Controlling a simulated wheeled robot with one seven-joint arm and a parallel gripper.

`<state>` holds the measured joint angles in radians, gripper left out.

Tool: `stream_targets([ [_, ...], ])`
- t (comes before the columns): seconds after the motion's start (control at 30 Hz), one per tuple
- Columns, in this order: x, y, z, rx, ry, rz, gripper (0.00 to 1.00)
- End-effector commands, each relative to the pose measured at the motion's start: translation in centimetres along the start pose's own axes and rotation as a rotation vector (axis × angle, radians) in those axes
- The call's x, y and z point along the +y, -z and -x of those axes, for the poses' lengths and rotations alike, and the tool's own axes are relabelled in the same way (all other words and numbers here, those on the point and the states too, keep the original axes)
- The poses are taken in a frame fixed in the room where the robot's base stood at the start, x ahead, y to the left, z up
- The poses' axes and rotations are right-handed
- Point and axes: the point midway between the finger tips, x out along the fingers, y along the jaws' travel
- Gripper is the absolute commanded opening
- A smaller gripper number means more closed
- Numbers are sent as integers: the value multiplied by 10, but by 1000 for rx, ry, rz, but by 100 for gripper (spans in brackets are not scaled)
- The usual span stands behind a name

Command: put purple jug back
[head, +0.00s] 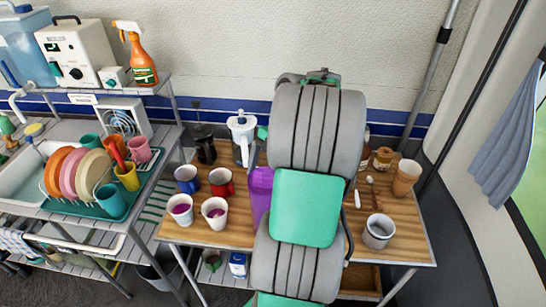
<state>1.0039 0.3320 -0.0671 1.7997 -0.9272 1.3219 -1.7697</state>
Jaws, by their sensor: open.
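The purple jug (260,192) stands on the wooden table (330,240) near the middle, just left of my arm. My arm covers its right side, so only part of it shows. Two white cups (214,212) with purple drink in them stand to the left of the jug. My gripper does not show; my own arm links fill the middle of the view and hide whatever is behind them.
A red mug (221,181), a blue mug (187,179), a French press (204,146) and a white-topped pitcher (242,138) stand on the left. A pale mug (379,231), stacked brown cups (405,177) and jars (383,158) stand on the right. A dish rack (110,205) is further left.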

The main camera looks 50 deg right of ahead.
Motion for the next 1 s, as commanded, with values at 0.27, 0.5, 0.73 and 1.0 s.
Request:
stream_targets([
  [0.27, 0, 3, 73, 0, 0, 0, 100],
  [0.5, 4, 6, 78, -5, -1, -16, 100],
  [0.73, 69, 131, 62, -103, -92, -477, 100],
  [1.0, 49, 260, 9, -103, -458, -1264, 100],
])
